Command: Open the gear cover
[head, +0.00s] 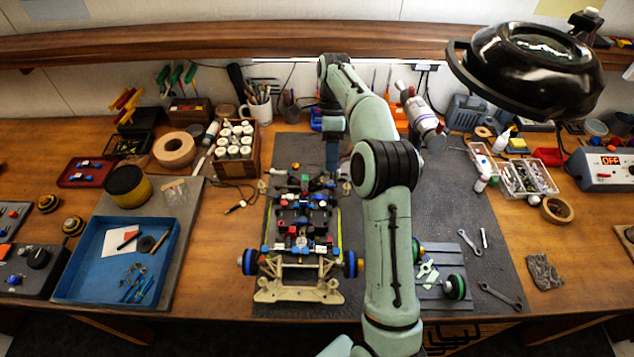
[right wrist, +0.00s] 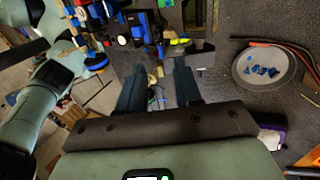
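The RC car chassis (head: 303,225) sits on the dark mat, its blue-rimmed wheels and beige bumper toward me. My right arm reaches over the mat, and its gripper (head: 332,165) points down by the car's far right corner. In the right wrist view the car's parts (right wrist: 125,35) fill the upper left. The two dark fingers of my right gripper (right wrist: 158,95) are apart, with a small tan part near the gap. A dark grey plate-like part (right wrist: 197,58) lies just beyond the fingers; I cannot tell whether it is the gear cover. My left gripper is not in view.
A black magnifier lamp (head: 535,65) hangs at the upper right. A blue tray (head: 75,285) lies at the left. A round grey dish (right wrist: 262,85) shows in the wrist view.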

